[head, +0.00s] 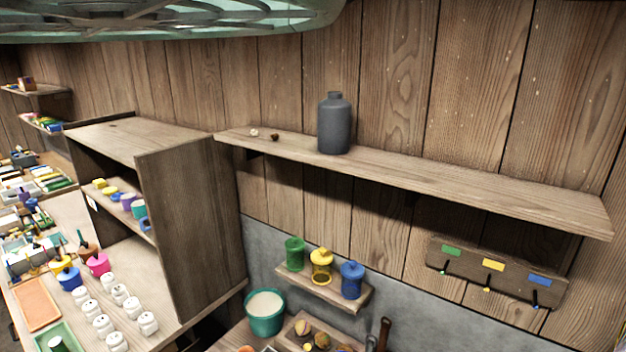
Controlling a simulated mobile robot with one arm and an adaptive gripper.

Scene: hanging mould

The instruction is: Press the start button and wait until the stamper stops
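I cannot make out a start button or a stamper in the head view. My gripper is not in view, so I cannot see whether it holds anything.
A wall shelf (450,188) bears a dark bottle (334,124). Below are a small shelf (325,287) with coloured jars, a hook rack (495,271) and a green bucket (265,312). A wooden cabinet (190,230) and a bench with white figures (103,325) stand left.

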